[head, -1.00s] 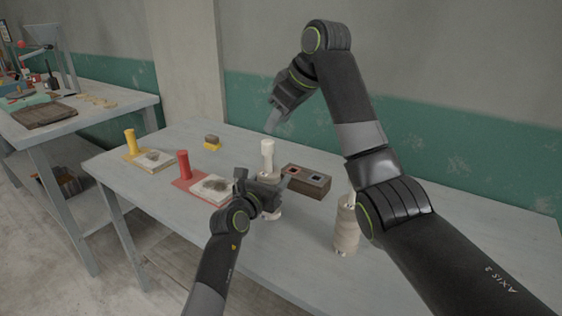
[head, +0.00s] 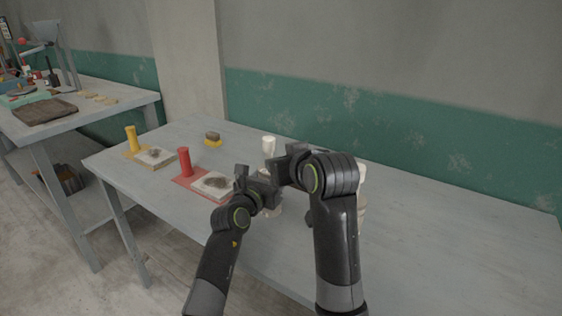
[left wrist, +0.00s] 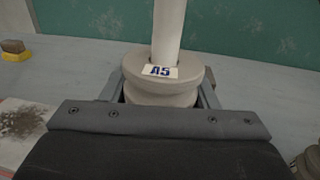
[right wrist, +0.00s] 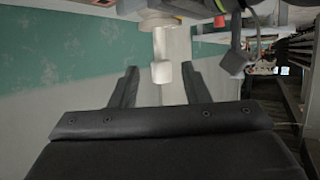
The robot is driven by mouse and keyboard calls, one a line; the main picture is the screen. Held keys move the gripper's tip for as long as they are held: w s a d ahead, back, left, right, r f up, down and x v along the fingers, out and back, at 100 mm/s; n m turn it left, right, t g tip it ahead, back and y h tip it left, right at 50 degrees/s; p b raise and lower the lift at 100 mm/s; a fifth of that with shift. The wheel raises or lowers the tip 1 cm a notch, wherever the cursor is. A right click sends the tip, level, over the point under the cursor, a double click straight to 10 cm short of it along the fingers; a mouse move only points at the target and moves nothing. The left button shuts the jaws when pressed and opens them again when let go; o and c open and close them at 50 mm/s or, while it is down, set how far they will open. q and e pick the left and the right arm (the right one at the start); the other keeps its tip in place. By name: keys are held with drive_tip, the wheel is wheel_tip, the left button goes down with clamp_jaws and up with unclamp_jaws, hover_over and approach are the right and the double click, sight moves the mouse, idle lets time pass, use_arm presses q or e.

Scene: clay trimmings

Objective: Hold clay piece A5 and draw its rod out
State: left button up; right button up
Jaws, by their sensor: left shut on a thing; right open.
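Clay piece A5 (left wrist: 160,90) is a pale, grooved round piece with a blue "A5" label. My left gripper (head: 266,190) is shut on it; the fingers flank it in the left wrist view. A whitish rod (left wrist: 168,28) stands upright out of its top, and its upper end (head: 268,146) shows in the head view. My right gripper (right wrist: 161,90) is open and empty. In the right wrist view the rod's knobbed end (right wrist: 161,72) appears between its fingertips, with no visible contact. My right arm hides part of A5 in the head view.
A red stand (head: 184,162) and a yellow stand (head: 131,139) with soiled pads are at left. A yellow-brown sponge-like block (head: 212,139) lies behind them. Another pale piece (head: 362,188) is mostly hidden behind my right arm. The table's right side is clear.

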drive_tip(key=shift+x, duration=5.95)
clamp_jaws()
